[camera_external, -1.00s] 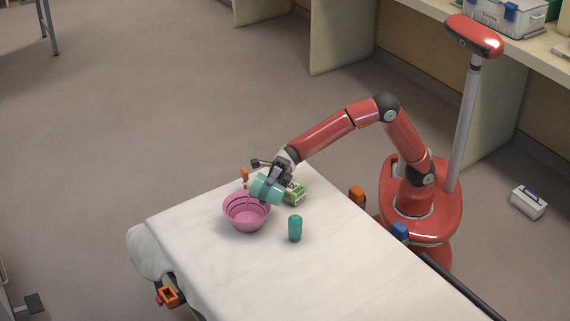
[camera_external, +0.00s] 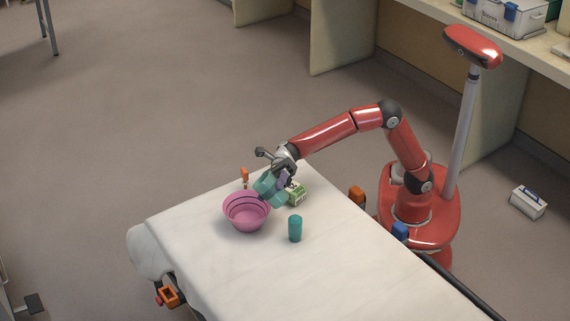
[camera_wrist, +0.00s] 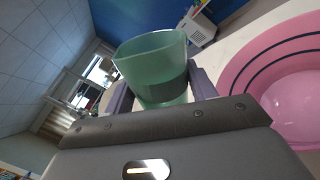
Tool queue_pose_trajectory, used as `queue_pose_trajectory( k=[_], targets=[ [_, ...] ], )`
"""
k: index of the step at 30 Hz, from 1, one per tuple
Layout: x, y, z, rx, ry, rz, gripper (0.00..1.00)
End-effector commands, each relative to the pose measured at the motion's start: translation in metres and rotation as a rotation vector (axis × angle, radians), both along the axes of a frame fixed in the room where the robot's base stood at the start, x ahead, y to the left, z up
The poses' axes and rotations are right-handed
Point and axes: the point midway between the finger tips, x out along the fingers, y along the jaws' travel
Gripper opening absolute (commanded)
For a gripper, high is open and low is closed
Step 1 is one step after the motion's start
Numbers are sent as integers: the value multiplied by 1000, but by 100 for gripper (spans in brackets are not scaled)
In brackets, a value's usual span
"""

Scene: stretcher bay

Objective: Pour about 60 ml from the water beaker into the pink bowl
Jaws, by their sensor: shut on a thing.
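The water beaker (camera_external: 268,188) is teal and see-through. My gripper (camera_external: 282,176) is shut on it and holds it just above and to the right of the pink bowl's rim. In the wrist view the beaker (camera_wrist: 152,62) sits between the fingers of my gripper (camera_wrist: 160,92), with a darker level of liquid in its lower part. The beaker is tilted, less steeply than sideways. The pink bowl (camera_external: 246,216) stands on the white-covered stretcher with dark rings inside; it also shows in the wrist view (camera_wrist: 268,75) at the right. I cannot make out how much liquid it holds.
A teal bottle-shaped container (camera_external: 295,228) stands right of the bowl. A green and white box (camera_external: 297,194) lies behind the beaker. A small orange item (camera_external: 245,177) stands behind the bowl. The front of the white stretcher (camera_external: 300,280) is clear.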

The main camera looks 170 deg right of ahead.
Motion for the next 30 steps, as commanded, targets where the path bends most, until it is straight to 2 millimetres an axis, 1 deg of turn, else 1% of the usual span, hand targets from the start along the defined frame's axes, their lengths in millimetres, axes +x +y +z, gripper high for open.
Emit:
queue_pose_trajectory(
  k=[1,5,30],
  targets=[
    [0,1,-6,-26,5,0,30],
    [0,2,-5,-60,10,-1,30],
    [0,2,-5,-57,10,-1,30]
  ],
)
